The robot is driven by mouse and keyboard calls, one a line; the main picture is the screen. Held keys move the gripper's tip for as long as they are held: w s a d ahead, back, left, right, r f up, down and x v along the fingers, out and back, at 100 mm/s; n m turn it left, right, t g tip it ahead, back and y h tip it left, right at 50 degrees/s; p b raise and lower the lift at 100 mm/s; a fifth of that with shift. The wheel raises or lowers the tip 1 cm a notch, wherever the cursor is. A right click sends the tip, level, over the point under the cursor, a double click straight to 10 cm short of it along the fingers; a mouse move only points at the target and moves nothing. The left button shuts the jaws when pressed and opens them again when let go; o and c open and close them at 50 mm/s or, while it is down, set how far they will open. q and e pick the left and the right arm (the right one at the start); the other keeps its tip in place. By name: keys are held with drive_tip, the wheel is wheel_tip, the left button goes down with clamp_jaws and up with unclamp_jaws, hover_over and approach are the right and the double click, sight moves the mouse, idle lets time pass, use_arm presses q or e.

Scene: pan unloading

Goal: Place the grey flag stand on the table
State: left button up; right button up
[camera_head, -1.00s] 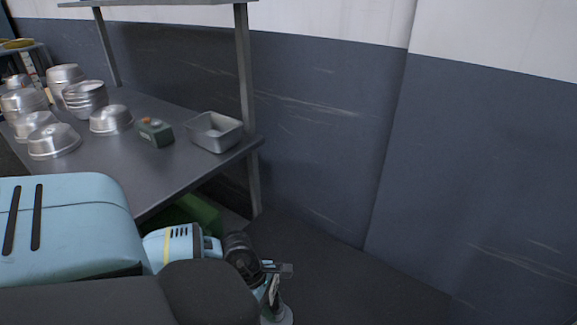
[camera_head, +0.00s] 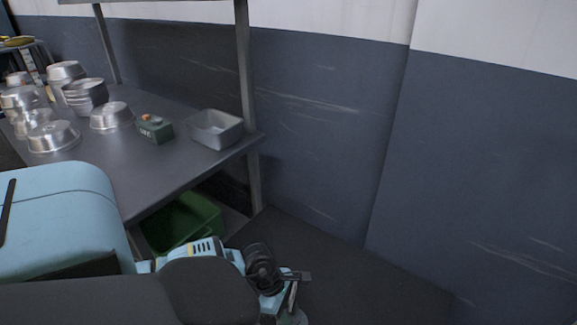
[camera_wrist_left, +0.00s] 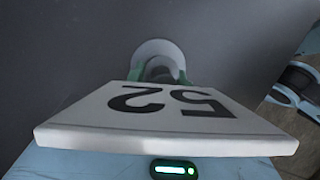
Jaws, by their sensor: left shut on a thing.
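My left gripper (camera_wrist_left: 158,74) is shut on the flag stand, with green fingertips on either side of its stem. In the left wrist view the stand shows a white plate (camera_wrist_left: 165,125) marked 52 and a round grey base (camera_wrist_left: 158,50) beyond it. My right gripper is not in view.
On the table are several metal bowls (camera_head: 55,137), a dark green box (camera_head: 155,130) and a metal tray (camera_head: 216,129) near the right end. A post (camera_head: 246,90) stands at that end. A green bin (camera_head: 183,222) is underneath. The table's front strip is clear.

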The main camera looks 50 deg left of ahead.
use_arm(q)
drive_tip(key=o, duration=0.6)
drive_tip(key=shift+f, duration=0.15)
drive_tip(key=o, duration=0.4)
drive_tip(key=shift+o, duration=0.2)
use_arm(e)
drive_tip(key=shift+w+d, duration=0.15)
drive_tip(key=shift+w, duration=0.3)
use_arm(q)
drive_tip(key=shift+a+r, duration=0.15)
drive_tip(key=shift+r, duration=0.35)
drive_tip(key=p+v, duration=0.1)
drive_tip(key=v, duration=1)
drive_tip(key=shift+r+p, duration=0.15)
drive_tip(key=shift+p, duration=0.2)
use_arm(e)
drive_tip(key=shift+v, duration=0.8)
use_arm(q)
drive_tip(key=shift+s, duration=0.2)
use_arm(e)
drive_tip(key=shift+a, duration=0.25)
